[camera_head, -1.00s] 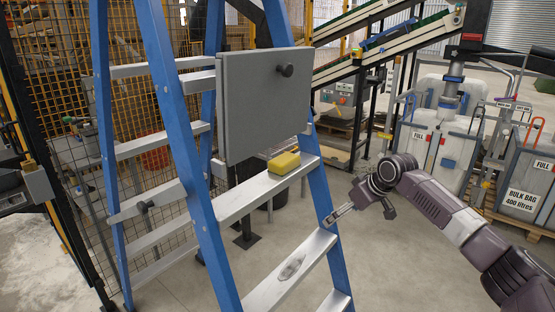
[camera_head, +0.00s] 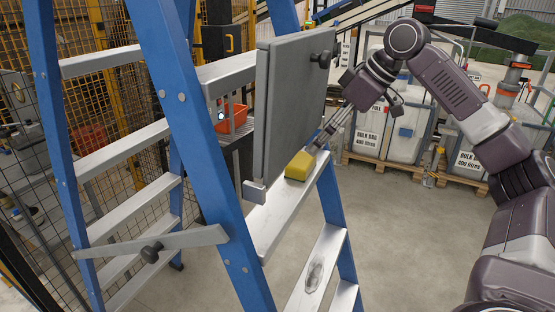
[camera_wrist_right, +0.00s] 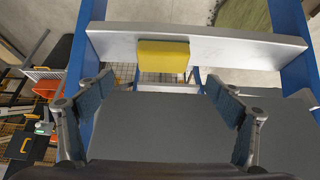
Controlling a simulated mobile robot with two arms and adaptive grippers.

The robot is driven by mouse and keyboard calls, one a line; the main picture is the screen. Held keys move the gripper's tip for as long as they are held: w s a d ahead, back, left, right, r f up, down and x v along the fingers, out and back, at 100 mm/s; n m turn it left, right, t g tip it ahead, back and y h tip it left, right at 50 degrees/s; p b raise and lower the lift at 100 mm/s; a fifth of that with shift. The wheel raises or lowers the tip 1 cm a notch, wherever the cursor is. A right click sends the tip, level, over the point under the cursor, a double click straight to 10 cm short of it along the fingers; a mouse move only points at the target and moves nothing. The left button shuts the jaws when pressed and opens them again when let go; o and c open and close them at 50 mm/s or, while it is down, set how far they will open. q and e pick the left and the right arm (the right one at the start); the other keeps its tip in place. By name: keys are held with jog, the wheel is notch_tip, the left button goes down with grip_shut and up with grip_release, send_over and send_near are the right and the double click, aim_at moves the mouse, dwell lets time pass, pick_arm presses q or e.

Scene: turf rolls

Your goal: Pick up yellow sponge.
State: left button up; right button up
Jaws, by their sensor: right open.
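The yellow sponge (camera_head: 299,166) lies on a grey step (camera_head: 281,211) of the blue ladder (camera_head: 176,110), by the lower right edge of a grey panel (camera_head: 293,100). In the right wrist view the sponge (camera_wrist_right: 163,55) sits ahead of and between the spread fingers, on the step (camera_wrist_right: 235,48). My right gripper (camera_head: 322,138) is open and empty, just behind and to the right of the sponge in the head view; whether it touches is unclear there. In the wrist view the right gripper (camera_wrist_right: 160,98) is apart from the sponge. My left gripper is out of view.
The grey panel, with a dark knob (camera_head: 321,59), stands upright beside the sponge and fills the lower wrist view. The blue ladder rail (camera_head: 332,200) is close on the right. Bulk containers (camera_head: 405,130) stand behind; open floor lies at right.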

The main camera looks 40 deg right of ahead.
aim_at(302, 159)
jog(key=shift+w+a+f, duration=0.15)
jog(key=shift+f, duration=0.4)
jog(key=shift+w+a+f, duration=0.1)
jog(key=shift+f, duration=0.45)
jog(key=x, duration=0.2)
jog(key=p+x, duration=0.1)
jog(key=shift+w+a+f, duration=0.15)
jog(key=shift+w+a, duration=0.2)
jog(key=shift+w+a+f, duration=0.1)
jog(key=shift+w+f, duration=0.1)
jog(key=shift+f, duration=0.15)
jog(key=shift+w+f, duration=0.1)
jog(key=shift+f, duration=0.1)
jog(key=c, duration=0.7)
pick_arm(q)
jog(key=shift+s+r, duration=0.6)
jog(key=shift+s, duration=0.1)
pick_arm(e)
jog(key=c, duration=0.5)
